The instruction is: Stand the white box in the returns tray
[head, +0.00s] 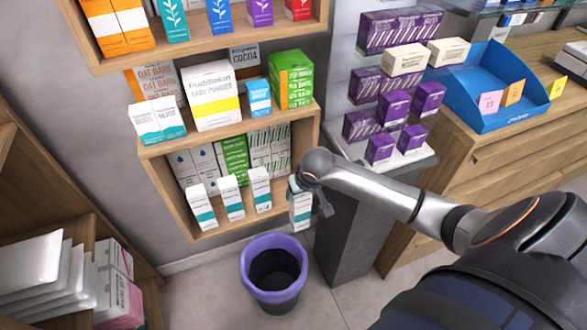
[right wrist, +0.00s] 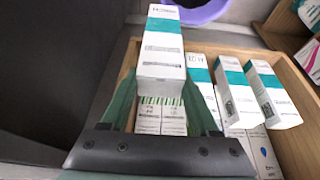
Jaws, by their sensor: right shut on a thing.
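My right gripper (head: 294,186) reaches to the right end of the lower wall shelf. It is shut on a white box (head: 301,212) with a teal band, which hangs below it, roughly upright, just outside the shelf's right edge. In the right wrist view the box (right wrist: 161,55) sits between the two green fingers of the gripper (right wrist: 160,88). A blue tray (head: 456,92) with coloured tags stands on the wooden counter at the right; I cannot read its label for certain. My left gripper is not in view.
Similar white boxes (head: 231,197) stand on the lower shelf (head: 215,231). A purple bin (head: 272,295) is on the floor below. A grey stand (head: 345,215) with several purple boxes (head: 395,104) lies between the shelf and the counter (head: 480,150).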

